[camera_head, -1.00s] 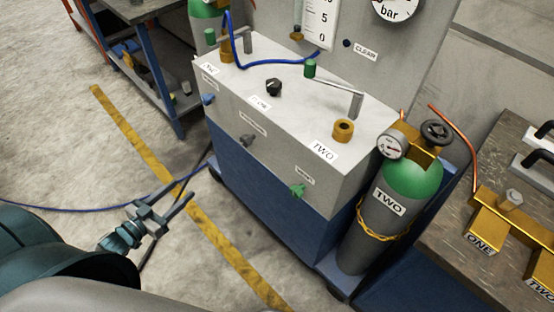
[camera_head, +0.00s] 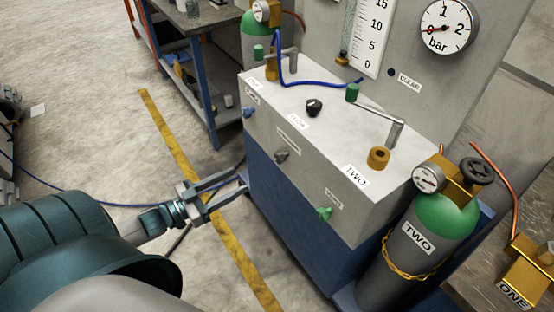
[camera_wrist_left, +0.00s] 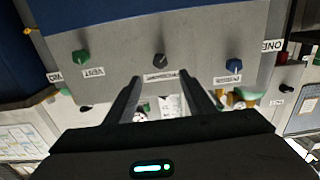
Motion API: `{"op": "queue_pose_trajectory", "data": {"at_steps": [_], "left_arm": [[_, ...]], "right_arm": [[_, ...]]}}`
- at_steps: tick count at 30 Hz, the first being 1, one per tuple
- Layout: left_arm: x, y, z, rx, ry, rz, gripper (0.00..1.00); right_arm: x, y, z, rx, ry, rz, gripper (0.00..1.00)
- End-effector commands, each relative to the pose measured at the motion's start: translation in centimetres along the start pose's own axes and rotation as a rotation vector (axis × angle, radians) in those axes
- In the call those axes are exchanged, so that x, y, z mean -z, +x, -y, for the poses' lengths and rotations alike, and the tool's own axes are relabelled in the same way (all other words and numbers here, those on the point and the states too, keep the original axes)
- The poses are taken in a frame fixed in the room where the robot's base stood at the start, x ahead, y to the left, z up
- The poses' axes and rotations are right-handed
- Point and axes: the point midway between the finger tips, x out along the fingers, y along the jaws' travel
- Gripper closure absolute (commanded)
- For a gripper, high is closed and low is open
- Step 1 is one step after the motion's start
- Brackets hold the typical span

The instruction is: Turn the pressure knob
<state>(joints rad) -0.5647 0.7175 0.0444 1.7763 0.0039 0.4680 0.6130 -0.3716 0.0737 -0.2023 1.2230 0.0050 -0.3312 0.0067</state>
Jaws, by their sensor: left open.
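The pressure knob is a small grey knob (camera_head: 281,156) in the middle of the grey front face of the console (camera_head: 300,178), under a white label. In the left wrist view the picture is upside down, and the knob (camera_wrist_left: 159,60) sits between a green knob (camera_wrist_left: 80,57) and a blue knob (camera_wrist_left: 234,66). My left gripper (camera_head: 241,183) is open and empty, left of and below the knob in the head view. In the wrist view its fingertips (camera_wrist_left: 160,82) line up on either side of the knob, apart from it. My right gripper is out of view.
Gas cylinder TWO (camera_head: 415,240) stands at the console's right end. On top are a black knob (camera_head: 314,107), metal levers and a blue hose (camera_head: 310,86). A blue cable (camera_head: 90,201) lies on the floor. A shelf bench (camera_head: 205,75) stands behind left.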

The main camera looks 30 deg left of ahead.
Motion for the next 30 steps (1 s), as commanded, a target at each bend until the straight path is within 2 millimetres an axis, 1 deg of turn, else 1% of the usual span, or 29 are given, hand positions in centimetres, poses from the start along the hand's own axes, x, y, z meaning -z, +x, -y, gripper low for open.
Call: {"op": "queue_pose_trajectory", "data": {"at_steps": [8, 14, 24, 30], "left_arm": [[0.3, 3.9, 0.0, 0.0, 0.0, -0.005, 0.51], [0.3, 6.9, 0.1, 0.0, 0.0, -0.004, 0.51], [0.2, 12.0, 0.1, 0.001, 0.0, -0.003, 0.51], [0.2, 14.4, 0.1, 0.001, 0.0, -0.002, 0.51]], "right_arm": [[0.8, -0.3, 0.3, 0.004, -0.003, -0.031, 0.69], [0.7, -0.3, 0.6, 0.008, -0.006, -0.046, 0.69], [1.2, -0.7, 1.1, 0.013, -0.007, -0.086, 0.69], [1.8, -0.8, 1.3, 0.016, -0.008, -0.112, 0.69]]}}
